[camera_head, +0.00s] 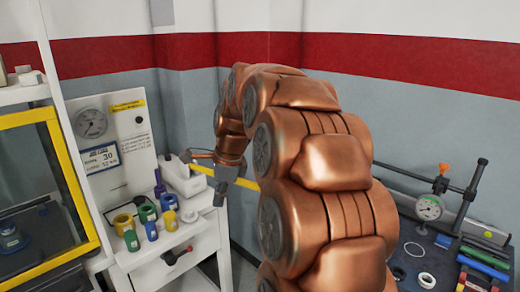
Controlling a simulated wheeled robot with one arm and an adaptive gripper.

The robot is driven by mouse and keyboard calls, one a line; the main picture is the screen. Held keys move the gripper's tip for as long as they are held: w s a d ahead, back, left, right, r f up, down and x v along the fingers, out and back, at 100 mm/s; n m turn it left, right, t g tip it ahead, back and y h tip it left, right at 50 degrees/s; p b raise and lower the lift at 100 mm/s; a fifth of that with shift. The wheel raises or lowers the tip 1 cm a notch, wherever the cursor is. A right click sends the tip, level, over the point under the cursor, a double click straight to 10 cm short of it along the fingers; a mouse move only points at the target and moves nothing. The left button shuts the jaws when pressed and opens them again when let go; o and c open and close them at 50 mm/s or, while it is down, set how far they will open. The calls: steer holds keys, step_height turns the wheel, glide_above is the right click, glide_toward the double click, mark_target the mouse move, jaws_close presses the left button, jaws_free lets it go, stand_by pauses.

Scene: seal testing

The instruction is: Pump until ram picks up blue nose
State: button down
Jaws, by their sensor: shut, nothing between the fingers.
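My gripper (222,194) hangs at the end of my copper-coloured arm, pointing down near the right edge of a white bench (150,275). Its fingers are together and hold nothing. Several blue, green and yellow ring-like or cylindrical pieces stand on the bench, among them a blue one (151,231) and another blue one (168,201). In the yellow-framed cabinet (75,190) at the left, a dark blue round part (12,240) sits on a dark surface. I cannot tell which blue piece is the nose. I cannot make out a ram.
A white box-like unit (184,178) is left of my gripper. At the right, a dark worktop carries a gauge (428,208). My arm hides the middle.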

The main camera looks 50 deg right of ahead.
mark_target(254, 183)
steer(key=d+r+m, duration=0.1)
steer(key=d+m, duration=0.2)
steer(key=d, duration=0.2)
steer(key=w+d+r+m+t+p, duration=0.1)
steer(key=d+r+m, duration=0.1)
steer(key=d+m, duration=0.2)
steer(key=d+r+m+h, duration=0.1)
steer(key=d+r+m, duration=0.1)
steer(key=d, duration=0.6)
steer(key=shift+w+m+t+p, duration=0.3)
steer(key=shift+m+t+p, duration=0.1)
steer(key=shift+m, duration=0.5)
steer(key=shift+b+x, duration=1.35)
steer(key=shift+x, duration=1.7)
steer(key=shift+f+b, duration=0.45)
steer(key=shift+f, duration=1.45)
step_height(254, 183, down, 12)
steer(key=b, duration=0.2)
steer(key=shift+s, duration=0.2)
